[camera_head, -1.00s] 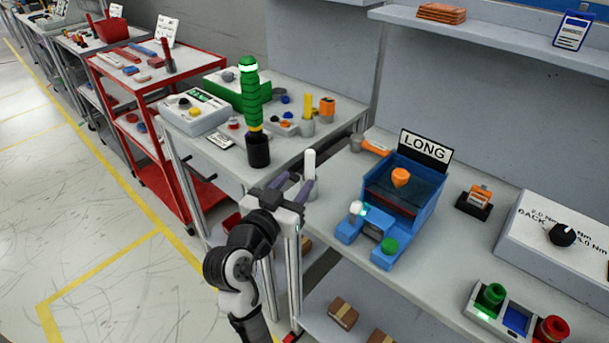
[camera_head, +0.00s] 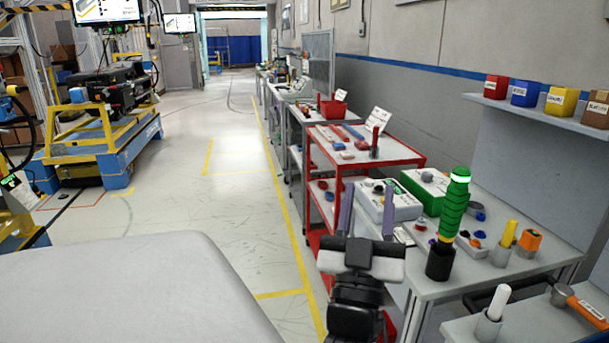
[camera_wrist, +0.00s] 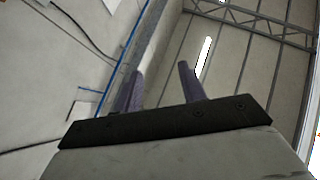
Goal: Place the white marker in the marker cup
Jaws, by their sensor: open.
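A white stick-shaped piece, which looks like the white marker (camera_head: 498,301), stands upright in a small grey cup (camera_head: 488,327) at the near corner of the front table. Another small grey cup (camera_head: 500,256) holds a yellow stick (camera_head: 509,234) on the table behind. I cannot tell which of the two is the marker cup. My gripper (camera_head: 367,192) is open and empty, its purple fingers pointing up, well left of the white marker. In the wrist view my open gripper (camera_wrist: 160,82) faces the wall and ceiling, with no marker or cup in sight.
A tall green tool in a black holder (camera_head: 440,264) stands on the table right of my gripper. An orange-handled tool (camera_head: 588,306) lies right of the white marker. A red cart (camera_head: 400,150) stands behind. The floor aisle (camera_head: 240,200) to the left is clear.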

